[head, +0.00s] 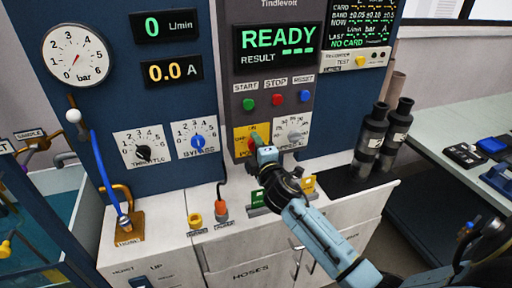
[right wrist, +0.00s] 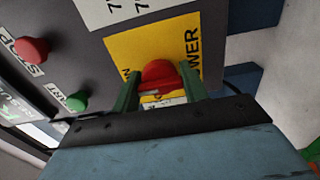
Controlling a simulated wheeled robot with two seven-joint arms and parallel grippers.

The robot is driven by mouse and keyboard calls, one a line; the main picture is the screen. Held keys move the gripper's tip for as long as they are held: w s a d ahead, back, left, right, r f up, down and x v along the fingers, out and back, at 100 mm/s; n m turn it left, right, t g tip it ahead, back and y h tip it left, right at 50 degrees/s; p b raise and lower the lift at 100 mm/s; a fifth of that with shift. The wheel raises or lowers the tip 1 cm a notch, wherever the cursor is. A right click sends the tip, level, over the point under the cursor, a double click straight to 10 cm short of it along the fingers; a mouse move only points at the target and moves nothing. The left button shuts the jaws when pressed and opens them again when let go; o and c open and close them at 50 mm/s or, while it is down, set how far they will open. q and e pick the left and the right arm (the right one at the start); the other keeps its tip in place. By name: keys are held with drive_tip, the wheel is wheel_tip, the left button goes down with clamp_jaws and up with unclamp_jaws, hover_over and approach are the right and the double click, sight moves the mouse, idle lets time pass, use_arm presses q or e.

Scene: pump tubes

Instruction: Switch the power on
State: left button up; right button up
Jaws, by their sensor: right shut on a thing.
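The power switch is a red knob (right wrist: 159,74) on a yellow plate (right wrist: 145,42) marked POWER, seen close in the right wrist view. In the head view the yellow plate (head: 241,137) is low on the grey panel, with ON at its top, and my gripper partly covers the knob. My right gripper (head: 260,151) reaches up to it from the lower right. Its two green fingers stand on either side of the red knob in the right wrist view (right wrist: 160,80), shut on it. My left gripper is not in view.
Green start (head: 249,103), red stop (head: 276,99) and blue reset (head: 304,96) buttons sit above the switch. The display (head: 278,39) reads READY. Black cylinders (head: 372,135) stand farther right.

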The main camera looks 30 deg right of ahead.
drive_tip(key=o, duration=1)
drive_tip(key=v, duration=1.3)
drive_tip(key=shift+s, duration=0.2)
